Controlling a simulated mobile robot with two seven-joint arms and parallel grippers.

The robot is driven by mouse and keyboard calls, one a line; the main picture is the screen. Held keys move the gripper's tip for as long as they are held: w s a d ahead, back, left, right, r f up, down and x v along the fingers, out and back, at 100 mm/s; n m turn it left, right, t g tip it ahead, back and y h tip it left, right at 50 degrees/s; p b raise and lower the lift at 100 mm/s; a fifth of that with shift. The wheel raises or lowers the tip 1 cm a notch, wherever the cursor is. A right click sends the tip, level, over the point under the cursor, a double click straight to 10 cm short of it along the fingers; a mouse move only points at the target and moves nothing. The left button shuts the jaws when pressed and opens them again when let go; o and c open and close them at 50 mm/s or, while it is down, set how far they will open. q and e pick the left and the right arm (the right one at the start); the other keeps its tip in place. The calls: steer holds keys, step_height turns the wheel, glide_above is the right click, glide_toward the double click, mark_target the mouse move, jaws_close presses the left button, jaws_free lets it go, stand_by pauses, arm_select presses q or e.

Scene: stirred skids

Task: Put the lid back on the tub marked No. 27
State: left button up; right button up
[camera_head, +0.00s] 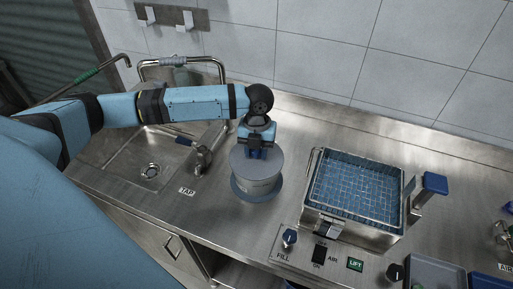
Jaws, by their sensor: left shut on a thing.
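A round grey tub (258,189) stands on the steel counter, just right of the sink, with a blue base around its foot. A flat grey lid (268,164) is at the top of the tub; I cannot tell whether it rests fully on the rim. My left gripper (257,153) points down over the lid, shut on its blue knob, which the fingers partly hide. The marking on the tub is too small to read. My right gripper is not in view.
A sink (135,175) with a tap (203,150) lies to the left. A steel basin of blue water with a wire basket (312,185) stands to the right, with a control panel (320,255) in front. Grey trays (437,272) sit at lower right. Bare counter lies behind the tub.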

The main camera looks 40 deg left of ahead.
arm_select(q)
steer(key=shift+f+p, duration=0.3)
steer(key=shift+p, duration=0.05)
stand_by(0.7)
steer(key=shift+p, duration=0.95)
stand_by(0.9)
steer(key=o, duration=1.6)
steer(key=shift+c, duration=0.2)
step_height(320, 180, up, 5)
steer(key=p, duration=0.5)
steer(key=shift+f, duration=0.15)
steer(key=shift+r+p, duration=0.35)
steer(key=shift+r, duration=0.75)
